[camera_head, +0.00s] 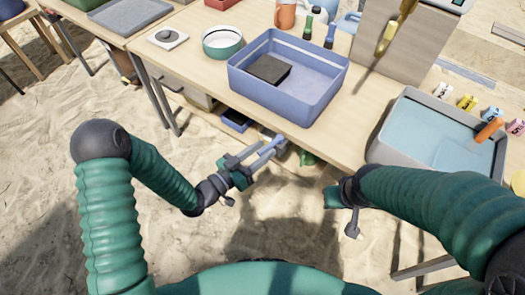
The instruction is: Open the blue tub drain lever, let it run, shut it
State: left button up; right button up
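The blue tub (330,84) stands on the table with a dark flat block (269,69) inside it. Its floor looks bare around the block, and I cannot make out any water. A light blue bar (268,147) shows below the table's front edge, under the tub; it may be the drain lever. My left gripper (243,165) is at the near end of this bar. I cannot tell whether its fingers close on the bar or are only beside it. My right gripper (342,208) hangs in front of the table edge, right of the left one, seen partly from behind; nothing shows in it.
A grey basin (391,129) with water and an orange-handled tool (489,130) stands at the right. A green-white bowl (222,41), small bottles (307,27) and labelled blocks (467,102) stand on the table (190,66). A blue bin (236,121) sits below it.

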pick_arm(q)
jog(key=shift+w+d, duration=0.2)
jog(key=shift+d, duration=0.4)
jog(key=shift+a, duration=0.3)
jog(key=shift+c, duration=1.3)
jog(key=shift+r, duration=0.1)
grip_shut()
